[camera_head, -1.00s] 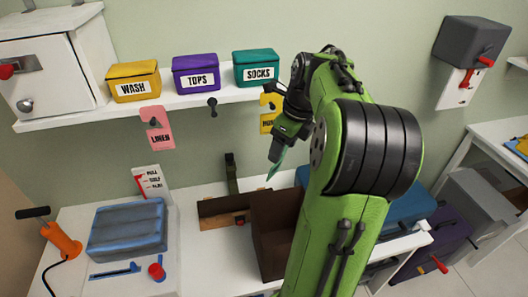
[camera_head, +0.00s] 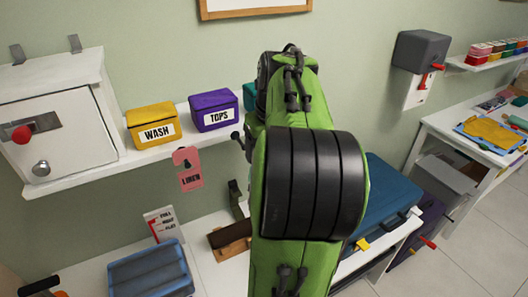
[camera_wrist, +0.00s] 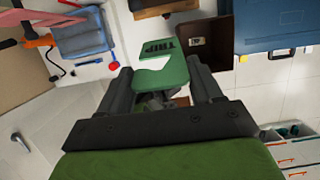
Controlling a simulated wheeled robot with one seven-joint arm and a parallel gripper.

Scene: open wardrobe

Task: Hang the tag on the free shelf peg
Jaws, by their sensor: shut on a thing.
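The green tag (camera_wrist: 172,70), lettered TRIP, is held between the fingers of my gripper (camera_wrist: 165,92) in the wrist view. The gripper is shut on it, and the tag's hooked end points away from the palm. In the head view my arm hides both gripper and tag. The free shelf peg (camera_head: 237,135) is dark and sticks out of the shelf's front edge, just left of my arm. A pink LINEN tag (camera_head: 188,170) hangs from the shelf edge to its left. I cannot tell the gap between tag and peg.
The shelf (camera_head: 160,143) carries a yellow WASH box (camera_head: 153,125), a purple TOPS box (camera_head: 213,109) and a teal box (camera_head: 250,97) mostly behind my arm. A white cabinet (camera_head: 65,140) stands left. Below are a brown open box (camera_wrist: 207,45) and blue cases.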

